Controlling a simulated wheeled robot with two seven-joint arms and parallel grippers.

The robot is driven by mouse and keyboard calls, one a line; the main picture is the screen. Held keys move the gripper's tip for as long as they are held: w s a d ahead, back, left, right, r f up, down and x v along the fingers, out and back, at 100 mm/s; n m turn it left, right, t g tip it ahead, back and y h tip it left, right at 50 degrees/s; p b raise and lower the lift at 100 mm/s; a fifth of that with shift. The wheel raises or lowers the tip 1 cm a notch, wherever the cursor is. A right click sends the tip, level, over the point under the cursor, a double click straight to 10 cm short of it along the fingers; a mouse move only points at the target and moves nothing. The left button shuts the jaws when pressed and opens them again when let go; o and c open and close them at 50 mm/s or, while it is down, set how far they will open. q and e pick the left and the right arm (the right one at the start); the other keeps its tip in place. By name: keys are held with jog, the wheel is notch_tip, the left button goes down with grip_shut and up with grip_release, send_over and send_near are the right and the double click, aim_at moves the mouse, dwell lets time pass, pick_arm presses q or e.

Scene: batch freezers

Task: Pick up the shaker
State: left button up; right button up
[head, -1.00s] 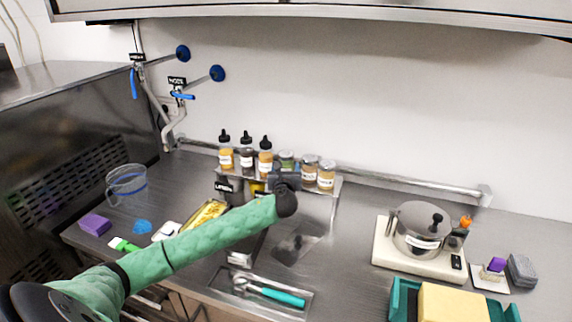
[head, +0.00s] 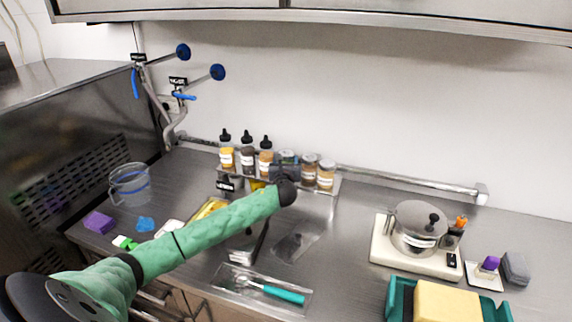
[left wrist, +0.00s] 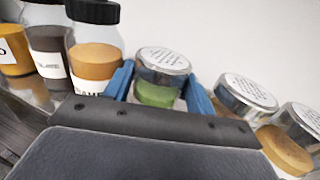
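Several small jars with silver lids and white labels, like shakers, stand in a row on the rack. The one with green contents (left wrist: 160,78) lies between my left gripper's two blue fingers in the left wrist view. In the head view this jar (head: 287,156) is partly hidden behind my gripper. My left gripper (left wrist: 160,88) is open around the jar, with a finger on each side; I cannot tell whether either touches. It also shows in the head view (head: 284,171). The jar still stands upright in the row. My right gripper is out of view.
Dark-capped bottles (head: 246,154) stand close left of the jar, and amber-filled jars (head: 326,175) close right. A pot (head: 416,228) on a white base stands at the right. A sunken tray (head: 262,290) holds a teal-handled tool. The wall is just behind the rack.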

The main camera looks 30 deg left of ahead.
pick_arm(q)
jog(key=shift+r, duration=0.5)
notch_tip(320, 180, up, 7)
jog(key=b, duration=0.3)
notch_tip(320, 180, up, 10)
jog(key=b, duration=0.3)
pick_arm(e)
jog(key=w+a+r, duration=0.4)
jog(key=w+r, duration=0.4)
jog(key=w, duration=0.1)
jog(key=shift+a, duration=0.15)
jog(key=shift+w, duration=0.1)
